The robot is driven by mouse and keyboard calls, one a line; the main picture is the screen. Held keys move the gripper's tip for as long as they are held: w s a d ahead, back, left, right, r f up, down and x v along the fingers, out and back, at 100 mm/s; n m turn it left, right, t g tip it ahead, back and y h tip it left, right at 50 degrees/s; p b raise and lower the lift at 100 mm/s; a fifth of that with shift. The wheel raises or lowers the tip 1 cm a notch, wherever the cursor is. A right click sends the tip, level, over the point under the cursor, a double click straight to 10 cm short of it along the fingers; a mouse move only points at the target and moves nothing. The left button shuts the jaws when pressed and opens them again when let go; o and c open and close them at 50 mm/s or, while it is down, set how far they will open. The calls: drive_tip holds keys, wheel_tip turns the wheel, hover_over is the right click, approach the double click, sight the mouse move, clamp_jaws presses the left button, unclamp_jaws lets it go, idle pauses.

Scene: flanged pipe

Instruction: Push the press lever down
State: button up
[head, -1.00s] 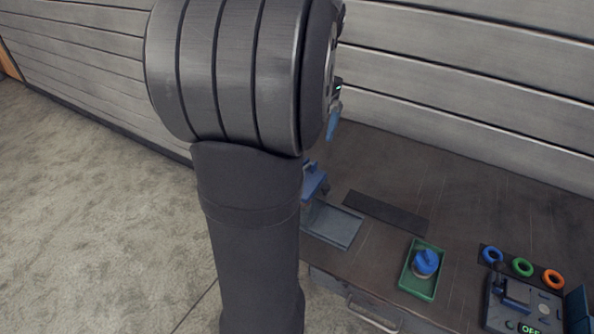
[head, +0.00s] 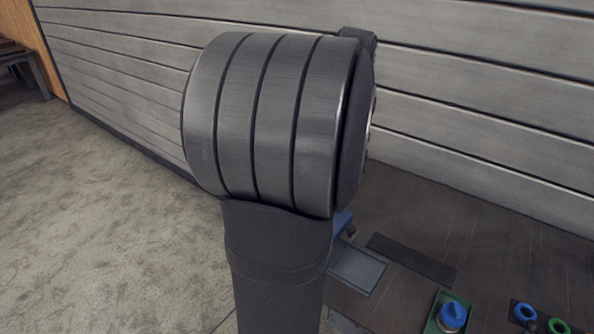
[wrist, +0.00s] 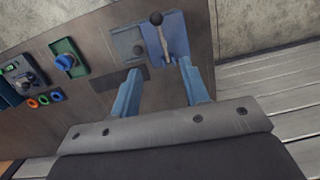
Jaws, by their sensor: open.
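The press shows in the wrist view as a blue base (wrist: 180,38) with a light lever (wrist: 164,42) topped by a dark round knob (wrist: 156,18). My gripper (wrist: 160,68) is open and empty, its two blue fingers apart. In the picture the lever appears just beyond the gap between the fingertips, and I see no contact. In the head view only a small blue part of the press (head: 343,226) shows; my arm hides the rest and the gripper.
A grey plate (head: 357,271) lies by the press, with a dark strip (head: 411,258) near it. A green tray (wrist: 56,46) holds a blue-topped part (wrist: 66,62). Coloured rings (wrist: 43,100) and a control box (wrist: 14,67) stand farther along the bench. A wall rises behind.

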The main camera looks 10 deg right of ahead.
drive_tip(key=shift+h, duration=0.4)
drive_tip(key=a+f, duration=0.1)
drive_tip(key=f, duration=0.1)
drive_tip(key=s+a+f, duration=0.1)
drive_tip(key=f, duration=0.1)
drive_tip(key=s+a+f, duration=0.1)
drive_tip(key=f, duration=0.1)
clamp_jaws()
